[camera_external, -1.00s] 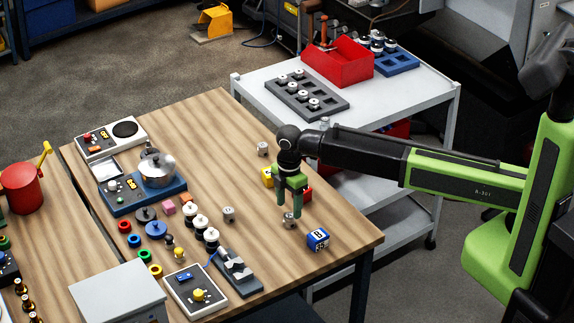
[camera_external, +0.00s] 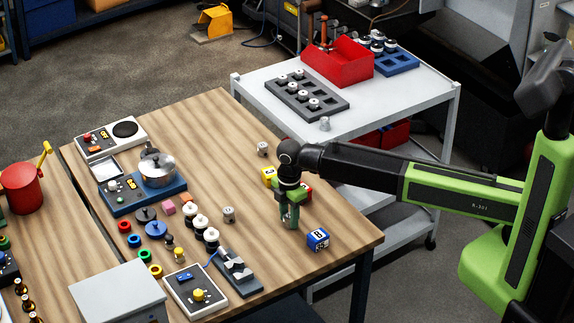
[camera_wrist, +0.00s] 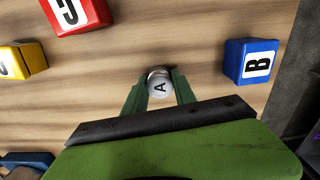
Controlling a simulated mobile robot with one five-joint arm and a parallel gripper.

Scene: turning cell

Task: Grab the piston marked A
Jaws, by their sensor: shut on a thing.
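The piston marked A (camera_wrist: 159,86) is a small grey-white metal cylinder with a black A on its top, seen in the wrist view between my two green fingers. My gripper (camera_external: 290,222) is down at the table near its right side and shut on the piston. In the external view the fingers (camera_wrist: 159,92) mostly hide the piston. It appears upright, at or just above the wooden table top (camera_external: 335,262).
A blue block marked B (camera_external: 318,239) stands close to the right of my gripper. A red block (camera_external: 306,191) and a yellow block (camera_external: 268,177) stand behind it. Other small metal pistons stand at the left (camera_external: 229,214) and farther back (camera_external: 262,148).

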